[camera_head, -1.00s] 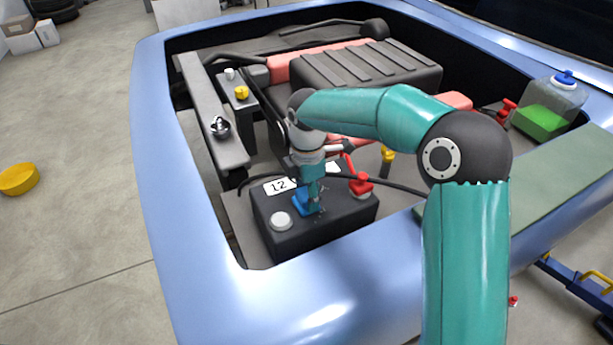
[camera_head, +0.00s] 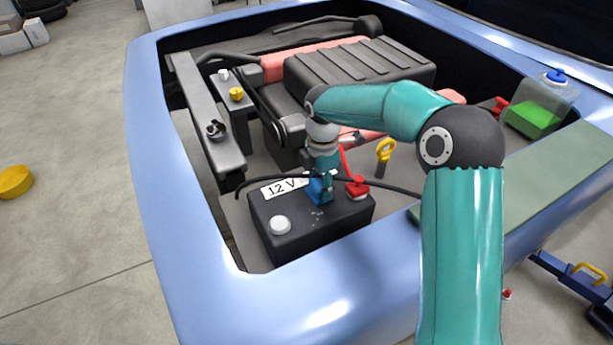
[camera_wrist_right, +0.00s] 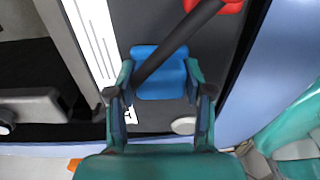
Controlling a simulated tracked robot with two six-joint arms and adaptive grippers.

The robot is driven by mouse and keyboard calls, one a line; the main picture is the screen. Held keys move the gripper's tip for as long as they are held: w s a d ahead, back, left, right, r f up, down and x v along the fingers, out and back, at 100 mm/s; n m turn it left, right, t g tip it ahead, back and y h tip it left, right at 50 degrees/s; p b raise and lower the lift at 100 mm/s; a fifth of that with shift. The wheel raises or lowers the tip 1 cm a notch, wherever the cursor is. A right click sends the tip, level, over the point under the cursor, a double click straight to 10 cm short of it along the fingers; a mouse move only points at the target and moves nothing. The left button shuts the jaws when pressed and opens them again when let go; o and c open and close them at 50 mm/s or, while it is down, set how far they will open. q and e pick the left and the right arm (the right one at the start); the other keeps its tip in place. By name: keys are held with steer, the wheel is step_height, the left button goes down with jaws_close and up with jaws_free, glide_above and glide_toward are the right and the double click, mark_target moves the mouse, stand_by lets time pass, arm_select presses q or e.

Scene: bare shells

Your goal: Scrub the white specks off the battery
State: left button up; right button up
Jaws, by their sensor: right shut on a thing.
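The black battery (camera_head: 345,213) with a white "12 V" label (camera_head: 283,187) sits at the near left of the engine bay. A small cluster of white specks (camera_head: 316,217) shows on its top, in front of the blue scrubbing block (camera_head: 316,193). My right gripper (camera_head: 323,188) is shut on this block, at or just above the battery top; contact is unclear. In the right wrist view the block (camera_wrist_right: 160,86) sits between both fingers, with a black cable (camera_wrist_right: 178,42) crossing in front of it. No specks can be made out there. My left gripper is out of view.
A white terminal cap (camera_head: 280,225) and a red terminal clamp (camera_head: 357,187) stand up from the battery top. A yellow ring-handled dipstick (camera_head: 385,149) stands to the right. The blue car body edge (camera_head: 330,300) lies in front.

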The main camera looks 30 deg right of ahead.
steer(key=shift+d, duration=0.85)
step_height(320, 180, up, 4)
steer(key=p, duration=0.3)
steer(key=shift+s+a+r, duration=0.1)
steer(key=shift+r, duration=0.15)
step_height(320, 180, up, 4)
steer(key=p, duration=0.3)
steer(key=shift+f+p, duration=0.15)
steer(key=shift+p, duration=0.15)
